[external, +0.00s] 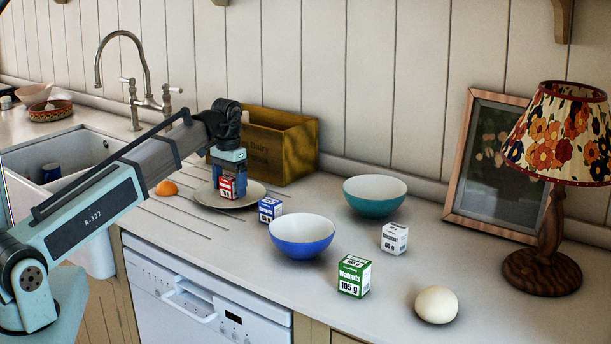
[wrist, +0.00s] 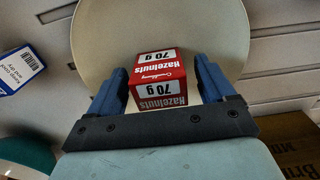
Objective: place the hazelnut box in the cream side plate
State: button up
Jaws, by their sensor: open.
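The hazelnut box (wrist: 160,78) is a small red and white carton reading "Hazelnuts 70 g". In the external view the hazelnut box (external: 227,187) is at the cream side plate (external: 247,201), within its outline. The cream side plate (wrist: 95,40) lies behind and around the box in the wrist view. My gripper (wrist: 162,85) is open, with one blue finger on each side of the box and a visible gap. In the external view my gripper (external: 229,180) points down over the plate. The contact between box and plate is hidden.
A blue-and-white box (external: 270,209) stands right of the plate. A blue bowl (external: 302,236), teal bowl (external: 375,195), green walnut box (external: 354,276), white box (external: 394,238) and egg (external: 436,305) are farther right. A wooden crate (external: 290,150) stands behind the plate; the sink (external: 75,150) is left.

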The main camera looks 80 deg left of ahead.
aim_at(229, 176)
notch_tip(229, 176, up, 12)
dwell(0.6)
